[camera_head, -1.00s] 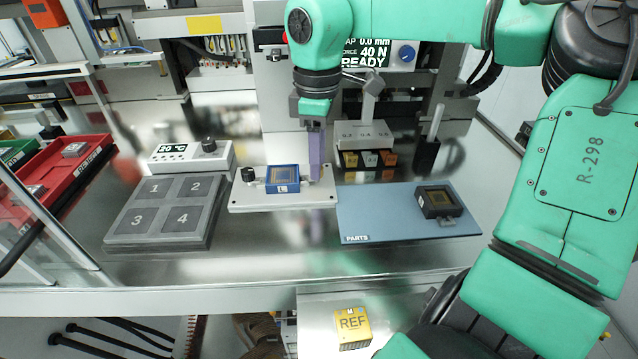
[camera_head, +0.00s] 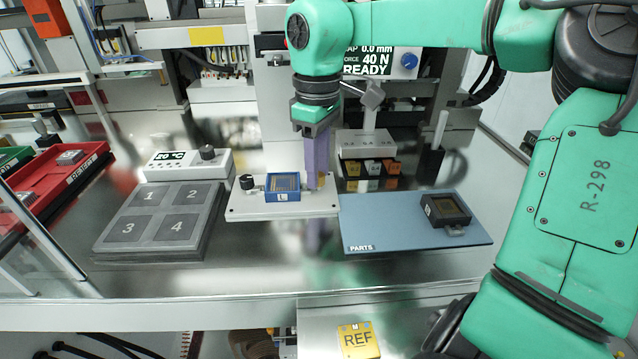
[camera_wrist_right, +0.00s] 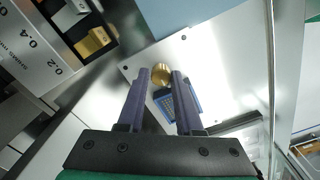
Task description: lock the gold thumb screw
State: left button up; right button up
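The gold thumb screw (camera_wrist_right: 161,76) shows in the right wrist view between the tips of my right gripper (camera_wrist_right: 160,80), whose two purple fingers are apart. Whether either finger touches it is unclear. In the head view my right gripper (camera_head: 317,182) points down over the right end of the white plate (camera_head: 240,211), and its fingers mostly hide the screw. A blue socket (camera_head: 283,187) marked L sits on the plate left of the gripper; it also shows beyond the fingers in the wrist view (camera_wrist_right: 182,103). My left gripper is out of view.
A black knob (camera_head: 246,182) stands at the plate's left end. A blue PARTS mat (camera_head: 390,232) with a black socket (camera_head: 446,210) lies to the right. Small labelled blocks (camera_head: 372,168) stand behind. A grey numbered pad (camera_head: 160,212) and red tray (camera_head: 45,190) are left.

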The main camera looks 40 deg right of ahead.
jog(key=shift+s+r, duration=0.1)
jog(key=shift+r+p, duration=0.4)
notch_tip(320, 180, up, 4)
jog(key=p, duration=0.3)
jog(key=shift+r, duration=0.15)
